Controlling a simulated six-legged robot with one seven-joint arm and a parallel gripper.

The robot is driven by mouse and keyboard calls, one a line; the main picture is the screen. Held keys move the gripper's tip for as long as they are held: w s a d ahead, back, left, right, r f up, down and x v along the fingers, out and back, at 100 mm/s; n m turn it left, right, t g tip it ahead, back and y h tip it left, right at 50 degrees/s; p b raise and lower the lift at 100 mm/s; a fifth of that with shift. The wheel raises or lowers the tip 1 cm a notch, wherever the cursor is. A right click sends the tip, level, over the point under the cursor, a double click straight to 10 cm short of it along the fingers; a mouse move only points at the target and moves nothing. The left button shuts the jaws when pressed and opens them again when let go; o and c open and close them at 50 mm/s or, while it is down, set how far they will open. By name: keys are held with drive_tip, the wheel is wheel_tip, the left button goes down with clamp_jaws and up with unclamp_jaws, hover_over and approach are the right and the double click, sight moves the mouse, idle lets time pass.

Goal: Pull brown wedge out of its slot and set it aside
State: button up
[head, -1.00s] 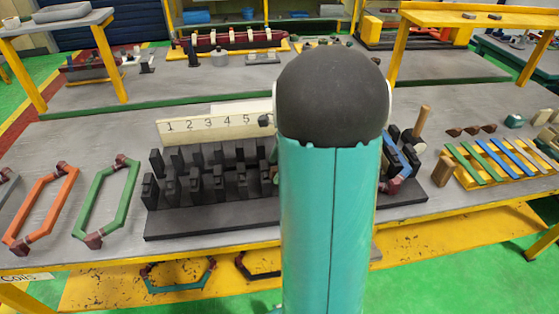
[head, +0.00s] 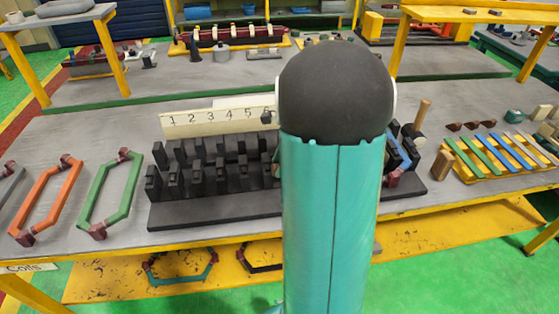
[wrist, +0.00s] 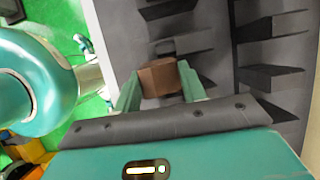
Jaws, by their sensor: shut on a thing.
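The brown wedge (wrist: 160,80) shows in the wrist view as a small brown block between my fingertips. My gripper (wrist: 158,88) is shut on it, with one green finger on each side. In the wrist view the wedge lies over the dark grey stator base, beside the dark teeth. Whether it still touches a slot I cannot tell. In the head view the black stator block (head: 215,214) has two rows of upright teeth on a dark base plate. My own arm hides its middle right part, the gripper and the wedge there.
A numbered board (head: 218,121) stands behind the stator. Green (head: 108,195) and orange (head: 45,200) coils lie on the table to the left. A yellow rack of colored strips (head: 500,158), brown wedges (head: 470,126) and a mallet (head: 420,115) are at the right. Bare tabletop lies behind the coils.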

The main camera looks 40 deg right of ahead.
drive_tip(key=shift+s+a, duration=0.15)
drive_tip(key=shift+s, duration=0.05)
drive_tip(key=o, duration=1.1)
drive_tip(key=shift+c, duration=0.2)
drive_tip(key=v, duration=1.4)
drive_tip(key=shift+w, duration=0.15)
